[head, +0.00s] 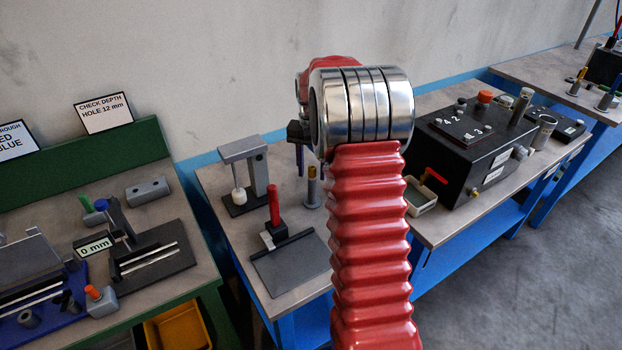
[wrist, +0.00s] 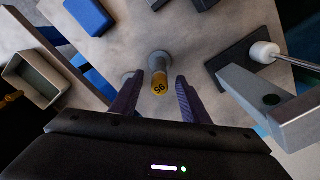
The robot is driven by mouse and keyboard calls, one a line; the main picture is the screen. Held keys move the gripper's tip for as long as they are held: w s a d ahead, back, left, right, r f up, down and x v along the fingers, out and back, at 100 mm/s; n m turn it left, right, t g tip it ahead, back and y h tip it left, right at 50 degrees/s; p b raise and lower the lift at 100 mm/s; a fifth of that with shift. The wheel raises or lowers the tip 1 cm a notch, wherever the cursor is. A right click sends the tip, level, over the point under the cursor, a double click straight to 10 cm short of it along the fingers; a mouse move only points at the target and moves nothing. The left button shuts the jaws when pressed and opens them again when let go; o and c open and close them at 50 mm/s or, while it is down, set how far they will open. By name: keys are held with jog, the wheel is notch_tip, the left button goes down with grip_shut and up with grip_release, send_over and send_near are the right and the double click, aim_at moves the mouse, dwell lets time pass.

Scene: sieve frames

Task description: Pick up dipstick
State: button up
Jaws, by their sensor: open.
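A small upright piece with a yellow top (head: 312,172) stands in a grey round holder on the middle bench; it may be the dipstick, but I cannot be sure. In the wrist view its yellow end (wrist: 160,88) carries dark marks, and the grey holder (wrist: 160,61) is behind it. My gripper (wrist: 158,79) is open, with one purple finger on each side of the yellow end and space between. In the head view my gripper (head: 299,155) is partly hidden by my red arm, just left of and above the piece.
A grey press stand (head: 258,170) with a white plunger is close to the left. A red-handled tool (head: 273,205) on a dark plate (head: 292,265) is in front. A black box (head: 470,150) with a small tray (head: 420,196) is to the right.

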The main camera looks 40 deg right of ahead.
jog(key=shift+c, duration=0.4)
grip_shut()
jog(key=shift+r, duration=0.1)
notch_tip(320, 180, up, 18)
dwell(0.6)
jog(key=shift+s, duration=0.1)
dwell(0.5)
